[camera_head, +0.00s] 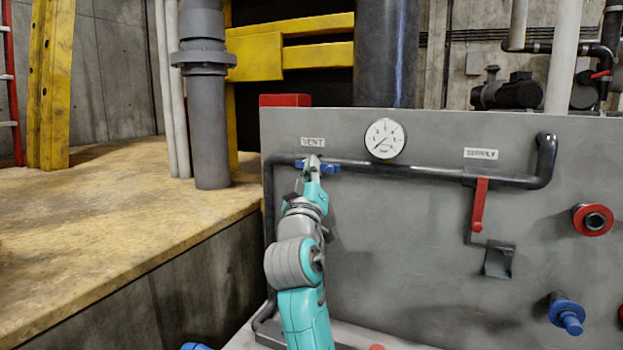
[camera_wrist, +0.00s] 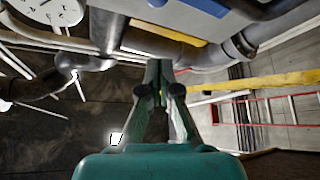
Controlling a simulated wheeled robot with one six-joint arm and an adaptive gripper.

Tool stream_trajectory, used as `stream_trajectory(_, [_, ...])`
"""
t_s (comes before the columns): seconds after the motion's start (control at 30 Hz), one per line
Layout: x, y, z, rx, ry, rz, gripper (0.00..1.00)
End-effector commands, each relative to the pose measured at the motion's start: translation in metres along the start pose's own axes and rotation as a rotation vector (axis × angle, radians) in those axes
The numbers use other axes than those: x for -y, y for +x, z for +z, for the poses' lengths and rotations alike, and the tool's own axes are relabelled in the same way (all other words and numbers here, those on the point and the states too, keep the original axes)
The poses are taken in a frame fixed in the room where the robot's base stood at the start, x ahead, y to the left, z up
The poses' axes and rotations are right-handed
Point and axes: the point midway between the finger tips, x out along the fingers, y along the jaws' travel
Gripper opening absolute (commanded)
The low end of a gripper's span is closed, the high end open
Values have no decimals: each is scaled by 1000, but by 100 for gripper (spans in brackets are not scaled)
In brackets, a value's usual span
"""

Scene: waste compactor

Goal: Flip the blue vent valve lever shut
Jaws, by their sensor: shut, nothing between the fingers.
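The blue vent valve lever (camera_head: 331,167) is on the black pipe just under the VENT label (camera_head: 312,142) in the head view. Blue shows on both sides of my gripper (camera_head: 312,162), which hides its middle. The lever appears to lie roughly level, along the pipe. My gripper is shut and empty, right in front of the valve; I cannot tell whether it touches the lever. In the wrist view, my gripper's fingers (camera_wrist: 160,72) are together, and a blue-grey shape at the top edge may be part of the valve or panel.
A gauge (camera_head: 385,138) sits right of the valve. The red supply lever (camera_head: 479,204) hangs down from the pipe (camera_head: 420,171). A red wheel (camera_head: 593,219) and a blue knob (camera_head: 567,314) stick out at the right. A yellow-topped ledge (camera_head: 110,225) lies to the left.

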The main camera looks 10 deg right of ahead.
Motion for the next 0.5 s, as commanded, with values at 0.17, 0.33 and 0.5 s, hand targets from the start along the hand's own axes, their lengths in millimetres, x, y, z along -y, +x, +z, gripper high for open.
stream_trajectory(0.17, [-1, 31, 0, 0, 0, 2, 0])
stream_trajectory(0.33, [-1, 55, 0, 1, -1, 2, 0])
stream_trajectory(0.5, [0, 47, 20, 1, -1, 0, 0])
